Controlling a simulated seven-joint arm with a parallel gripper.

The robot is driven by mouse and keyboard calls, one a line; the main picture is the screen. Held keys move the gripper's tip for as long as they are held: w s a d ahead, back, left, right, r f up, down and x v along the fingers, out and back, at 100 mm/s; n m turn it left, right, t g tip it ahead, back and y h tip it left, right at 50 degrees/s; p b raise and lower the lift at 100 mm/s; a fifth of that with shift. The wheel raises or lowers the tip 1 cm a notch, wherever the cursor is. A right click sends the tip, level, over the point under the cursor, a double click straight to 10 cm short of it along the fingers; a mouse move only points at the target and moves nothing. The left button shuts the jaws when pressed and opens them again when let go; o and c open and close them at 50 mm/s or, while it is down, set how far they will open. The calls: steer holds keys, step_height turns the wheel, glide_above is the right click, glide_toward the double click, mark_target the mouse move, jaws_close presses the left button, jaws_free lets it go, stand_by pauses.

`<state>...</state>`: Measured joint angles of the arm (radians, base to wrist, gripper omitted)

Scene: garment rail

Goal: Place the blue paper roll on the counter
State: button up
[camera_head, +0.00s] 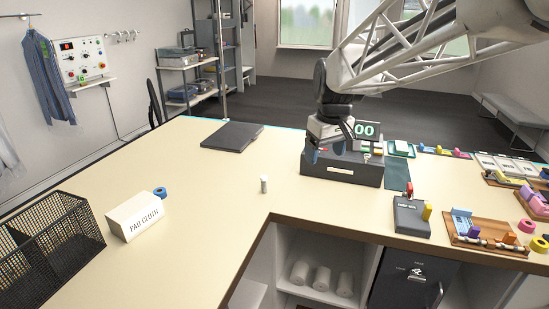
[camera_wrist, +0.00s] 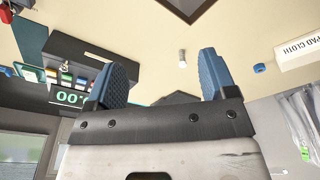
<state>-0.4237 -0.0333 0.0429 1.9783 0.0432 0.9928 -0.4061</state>
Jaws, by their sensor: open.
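A small blue roll (camera_head: 160,193), the only blue roll I make out, rests on the cream counter (camera_head: 200,225), beside the far right corner of the PAD CLOTH box. It also shows in the wrist view (camera_wrist: 260,68), right of the fingers. I cannot tell whether it is paper. My gripper (camera_head: 327,152) is above the counter by the dark display box, well to the right of the blue roll. In the wrist view its blue fingers (camera_wrist: 164,62) stand apart with nothing between them. The display box is partly hidden behind the gripper.
The white PAD CLOTH box (camera_head: 135,222) and a black mesh basket (camera_head: 45,250) stand at left. A small white cylinder (camera_head: 264,184) stands mid-counter. A dark flat pad (camera_head: 232,136) lies behind. The display box (camera_head: 342,170) and trays crowd the right. White rolls (camera_head: 321,277) sit on a shelf below.

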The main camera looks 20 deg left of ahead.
steer(key=w+a+f+n, duration=0.1)
steer(key=w+a, duration=0.2)
steer(key=a, duration=0.4)
steer(key=w+a+f+n, duration=0.1)
steer(key=w+a+n, duration=0.1)
steer(key=a, duration=0.4)
steer(key=n+g, duration=0.2)
steer(key=n, duration=0.6)
glide_toward(159, 190)
steer(key=shift+d+f, duration=0.4)
steer(key=shift+f, duration=0.35)
steer(key=shift+s+a+f, duration=0.15)
steer(key=shift+a+f, duration=0.05)
steer(key=shift+a, duration=0.15)
steer(key=shift+f, duration=0.1)
steer(key=shift+a+f, duration=0.1)
steer(key=shift+f, duration=1.05)
steer(key=shift+f, duration=0.15)
